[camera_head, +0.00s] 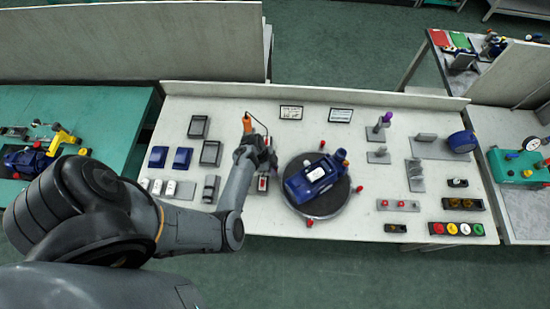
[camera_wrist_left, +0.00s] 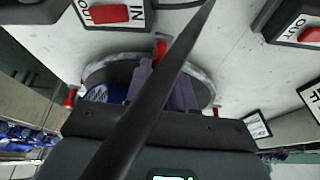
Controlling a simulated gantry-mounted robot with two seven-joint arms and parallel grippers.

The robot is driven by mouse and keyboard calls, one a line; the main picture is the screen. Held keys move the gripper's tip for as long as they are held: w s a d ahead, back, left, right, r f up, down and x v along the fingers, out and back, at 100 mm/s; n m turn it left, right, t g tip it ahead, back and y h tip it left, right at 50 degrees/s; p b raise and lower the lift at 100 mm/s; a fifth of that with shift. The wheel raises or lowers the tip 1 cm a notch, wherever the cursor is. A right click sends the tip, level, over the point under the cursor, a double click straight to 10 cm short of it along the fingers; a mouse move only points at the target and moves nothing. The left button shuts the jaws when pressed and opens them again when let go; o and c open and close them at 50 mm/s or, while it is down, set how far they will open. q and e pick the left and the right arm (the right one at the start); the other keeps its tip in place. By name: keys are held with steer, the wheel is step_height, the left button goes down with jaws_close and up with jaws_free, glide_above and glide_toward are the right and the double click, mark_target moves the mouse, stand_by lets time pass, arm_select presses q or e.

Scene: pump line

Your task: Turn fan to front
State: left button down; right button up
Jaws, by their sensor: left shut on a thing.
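A blue motor-like unit (camera_head: 312,178) lies tilted on the round dark turntable (camera_head: 322,207). Which end is the fan, I cannot tell. Red knobs (camera_head: 309,222) stand around the turntable rim. My left gripper (camera_head: 262,158) is left of the turntable, apart from it. In the left wrist view a long dark bar crosses before the turntable (camera_wrist_left: 92,72). My right gripper is not in view.
Blue and grey bins (camera_head: 182,158) stand on the left of the table. A switch box with a red part (camera_head: 262,184) is beside my gripper. Grey fixtures (camera_head: 415,175), a blue cylinder (camera_head: 462,141) and a tray of coloured buttons (camera_head: 456,229) are at the right.

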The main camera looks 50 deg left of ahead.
arm_select(q)
steer(key=shift+s+d, duration=0.1)
steer(key=shift+s, duration=0.05)
stand_by(0.3)
steer(key=c, duration=1)
jaws_free()
steer(key=shift+r, duration=0.1)
steer(key=shift+r+p, duration=0.25)
steer(key=shift+p, duration=0.2)
steer(key=shift+p+v, duration=4.3)
steer(key=shift+v, duration=0.8)
steer(key=shift+s+f, duration=0.1)
